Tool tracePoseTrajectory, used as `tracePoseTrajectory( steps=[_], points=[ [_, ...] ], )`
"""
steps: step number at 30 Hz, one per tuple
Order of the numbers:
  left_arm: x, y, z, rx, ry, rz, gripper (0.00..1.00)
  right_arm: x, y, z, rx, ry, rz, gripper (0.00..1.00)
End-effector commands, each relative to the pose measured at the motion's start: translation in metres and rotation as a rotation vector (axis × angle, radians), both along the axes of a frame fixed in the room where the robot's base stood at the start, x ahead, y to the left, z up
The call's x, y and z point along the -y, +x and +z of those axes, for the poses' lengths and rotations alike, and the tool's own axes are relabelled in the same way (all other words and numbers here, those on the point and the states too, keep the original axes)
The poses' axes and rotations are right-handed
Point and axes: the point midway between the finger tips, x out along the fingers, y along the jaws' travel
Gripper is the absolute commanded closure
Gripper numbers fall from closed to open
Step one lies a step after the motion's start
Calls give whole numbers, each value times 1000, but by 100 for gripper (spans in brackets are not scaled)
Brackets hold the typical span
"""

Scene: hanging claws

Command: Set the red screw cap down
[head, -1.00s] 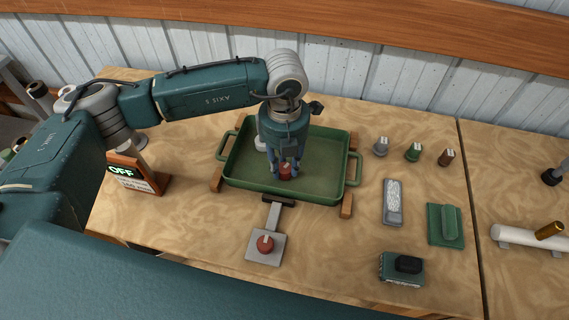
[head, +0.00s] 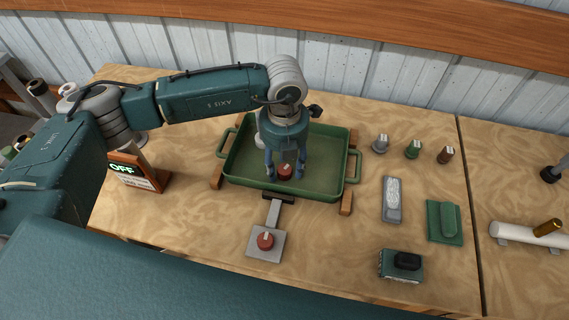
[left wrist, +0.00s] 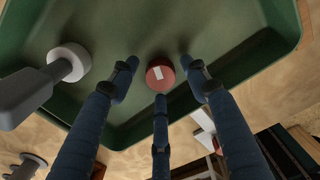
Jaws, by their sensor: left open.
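The red screw cap (head: 285,171) is in the front part of the green tray (head: 240,171), and it appears to rest on the tray floor. In the left wrist view the cap (left wrist: 160,74) shows a pale mark on its top. My left gripper (head: 285,177) points down into the tray, its fingers spread around the cap. In the left wrist view the left gripper (left wrist: 163,88) is open, with visible gaps between its fingers and the cap. My right gripper is not in view.
A pale grey knobbed piece (left wrist: 70,62) stands in the tray beside the fingers. In front of the tray is a grey plate with a red knob (head: 265,240). An OFF sign (head: 138,173) stands left. Several small items lie right, including a green block (head: 445,222).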

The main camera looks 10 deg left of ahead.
Motion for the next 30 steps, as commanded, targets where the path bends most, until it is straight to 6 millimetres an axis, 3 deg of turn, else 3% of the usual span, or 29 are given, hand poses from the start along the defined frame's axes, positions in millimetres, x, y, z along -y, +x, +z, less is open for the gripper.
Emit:
tracePoseTrajectory(
  steps=[5,12,18,30],
  points=[
    [0,1,24,5,-1,0,53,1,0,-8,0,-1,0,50],
    [0,1,77,6,-1,0,53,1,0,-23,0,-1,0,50],
    [0,0,109,3,1,0,53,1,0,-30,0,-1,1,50],
    [0,-1,121,0,0,0,53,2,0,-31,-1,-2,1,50]
  ],
)
